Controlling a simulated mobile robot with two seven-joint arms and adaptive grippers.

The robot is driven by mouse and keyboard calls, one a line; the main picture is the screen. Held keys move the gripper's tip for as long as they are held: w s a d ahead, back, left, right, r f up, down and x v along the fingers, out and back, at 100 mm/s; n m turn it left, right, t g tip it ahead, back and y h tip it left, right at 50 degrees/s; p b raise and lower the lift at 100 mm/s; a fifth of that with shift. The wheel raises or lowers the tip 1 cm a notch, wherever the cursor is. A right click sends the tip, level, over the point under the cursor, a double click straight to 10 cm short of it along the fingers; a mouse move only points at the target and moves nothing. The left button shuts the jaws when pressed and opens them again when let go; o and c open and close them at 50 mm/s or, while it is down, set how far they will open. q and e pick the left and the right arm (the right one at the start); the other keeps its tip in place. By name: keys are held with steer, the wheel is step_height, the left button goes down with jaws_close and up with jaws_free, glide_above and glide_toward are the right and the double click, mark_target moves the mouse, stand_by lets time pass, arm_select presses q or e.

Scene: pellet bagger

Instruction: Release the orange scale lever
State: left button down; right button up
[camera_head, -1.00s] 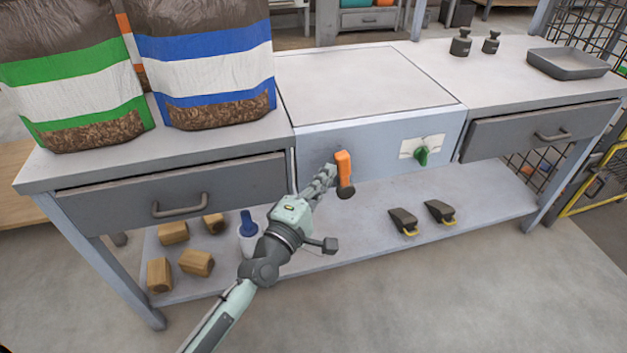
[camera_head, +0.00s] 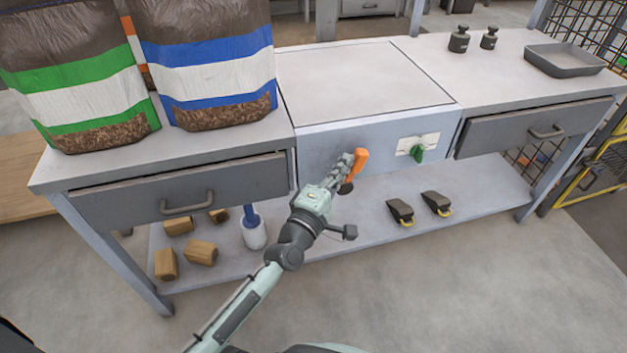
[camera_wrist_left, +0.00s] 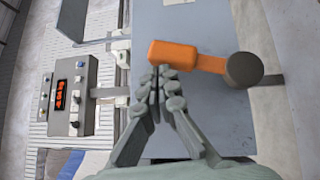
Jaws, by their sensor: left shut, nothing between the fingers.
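The orange scale lever (camera_head: 359,163) is on the front face of the scale housing (camera_head: 330,146), with its dark round knob at the lower end in the head view. In the left wrist view, the orange lever (camera_wrist_left: 188,55) lies across the picture, with the dark round part (camera_wrist_left: 243,69) at its right. My left gripper (camera_head: 346,162) is shut and empty, its fingertips right at the lever's left side. In the left wrist view the closed fingertips (camera_wrist_left: 164,74) meet the lever's orange end; whether they press on it I cannot tell. My right gripper is not in view.
A green knob (camera_head: 416,153) sits on a pale plate right of the lever. Bags of pellets (camera_head: 207,60) stand on the left tabletop.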

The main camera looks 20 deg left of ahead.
arm_select(q)
steer(key=shift+w+d, duration=0.6)
steer(key=shift+d, duration=0.3)
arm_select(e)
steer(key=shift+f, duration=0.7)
arm_select(q)
steer(key=shift+d, duration=0.1)
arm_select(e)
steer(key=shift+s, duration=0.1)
arm_select(q)
steer(key=shift+r+p, duration=0.1)
steer(key=shift+p, duration=0.2)
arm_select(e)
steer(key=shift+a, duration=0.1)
